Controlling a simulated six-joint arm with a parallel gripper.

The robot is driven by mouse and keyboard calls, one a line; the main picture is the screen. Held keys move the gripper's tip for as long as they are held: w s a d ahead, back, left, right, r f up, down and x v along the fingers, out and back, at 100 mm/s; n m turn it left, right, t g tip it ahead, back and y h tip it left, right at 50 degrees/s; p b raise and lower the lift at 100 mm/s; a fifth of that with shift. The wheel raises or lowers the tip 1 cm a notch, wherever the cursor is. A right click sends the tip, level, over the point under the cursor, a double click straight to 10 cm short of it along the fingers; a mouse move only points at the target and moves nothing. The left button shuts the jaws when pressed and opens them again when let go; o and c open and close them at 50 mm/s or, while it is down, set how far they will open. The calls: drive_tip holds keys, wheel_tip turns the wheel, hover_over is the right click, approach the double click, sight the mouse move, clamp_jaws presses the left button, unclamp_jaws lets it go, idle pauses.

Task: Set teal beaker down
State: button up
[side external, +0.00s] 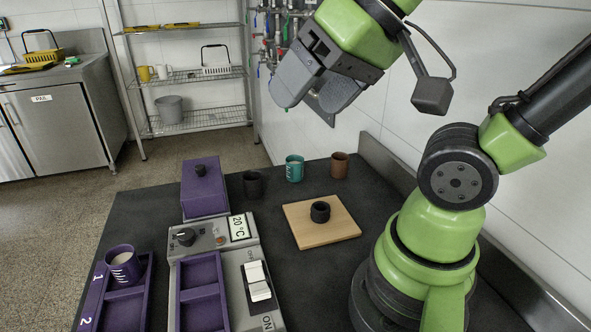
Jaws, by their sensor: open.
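The teal beaker (294,168) stands upright on the dark bench top, between a black beaker (252,184) and a brown beaker (339,165). My gripper (318,108) is open and raised well above the bench, above and slightly right of the teal beaker. Nothing shows between its fingers, and it is clear of the beakers.
A wooden board (336,236) with a small black ring-shaped piece (320,212) lies in front of the beakers. A grey control unit (240,262) and a purple box (204,190) stand left. A purple beaker (122,265) sits in slot 1 of the purple rack (124,293).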

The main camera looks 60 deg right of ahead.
drive_tip(key=w+d+f+h, duration=0.1)
drive_tip(key=w+d+f, duration=0.1)
drive_tip(key=w+d, duration=0.55)
drive_tip(key=m+g+h, duration=0.2)
drive_tip(key=g+h, duration=0.1)
approach(295, 165)
drive_tip(key=d+f, duration=0.1)
drive_tip(key=d, duration=0.1)
drive_tip(key=x, duration=0.5)
drive_tip(key=shift+w+d+r, duration=0.1)
drive_tip(key=shift+w+r, duration=0.05)
drive_tip(key=shift+w, duration=0.1)
drive_tip(key=shift+x, duration=2.95)
drive_tip(key=shift+w, duration=0.2)
drive_tip(key=shift+c, duration=0.4)
drive_tip(key=shift+r, duration=0.1)
drive_tip(key=c, duration=1)
